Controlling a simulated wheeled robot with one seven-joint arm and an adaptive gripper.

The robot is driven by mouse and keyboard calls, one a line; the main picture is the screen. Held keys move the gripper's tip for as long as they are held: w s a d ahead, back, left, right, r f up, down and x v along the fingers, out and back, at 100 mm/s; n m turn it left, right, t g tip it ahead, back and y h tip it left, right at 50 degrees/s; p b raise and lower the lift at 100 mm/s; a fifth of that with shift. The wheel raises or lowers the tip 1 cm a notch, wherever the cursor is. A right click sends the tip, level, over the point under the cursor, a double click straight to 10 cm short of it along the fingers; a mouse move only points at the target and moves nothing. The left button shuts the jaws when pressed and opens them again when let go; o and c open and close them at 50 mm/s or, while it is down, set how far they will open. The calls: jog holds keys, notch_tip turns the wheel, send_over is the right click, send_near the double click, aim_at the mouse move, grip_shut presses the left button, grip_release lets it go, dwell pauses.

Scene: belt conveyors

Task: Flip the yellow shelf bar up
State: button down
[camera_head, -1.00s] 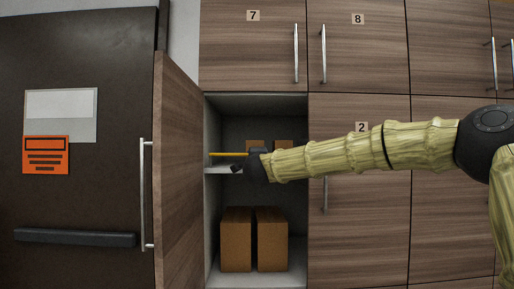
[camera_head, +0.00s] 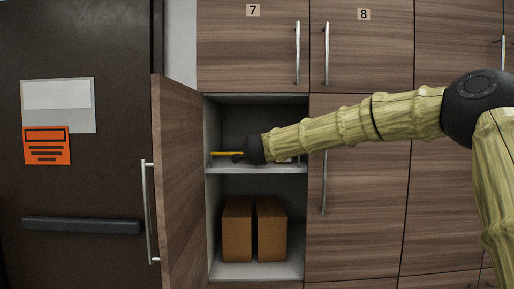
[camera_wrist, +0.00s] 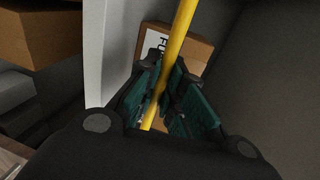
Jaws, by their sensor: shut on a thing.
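The yellow shelf bar (camera_head: 226,153) runs about level across the front of the upper compartment of the open cabinet, a little above the shelf board (camera_head: 255,169). My gripper (camera_head: 243,156) is at the bar, and my arm reaches in from the right and hides the bar's right part. In the wrist view the bar (camera_wrist: 180,38) passes between the two green-padded fingers of my gripper (camera_wrist: 170,97), which are shut on it. A brown box with dark lettering (camera_wrist: 196,50) shows behind the bar there.
Two brown boxes (camera_head: 237,228) (camera_head: 271,228) stand in the lower compartment. The open cabinet door (camera_head: 180,180) stands at the left, with a vertical handle (camera_head: 149,212). Closed wooden cabinets (camera_head: 355,200) lie to the right, behind my arm.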

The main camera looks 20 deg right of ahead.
jog(key=shift+p, duration=0.3)
dwell(0.4)
jog(key=c, duration=1.8)
grip_release()
jog(key=shift+w, duration=0.15)
jog(key=v, duration=1.2)
jog(key=shift+r, duration=0.15)
jog(key=shift+w, duration=0.1)
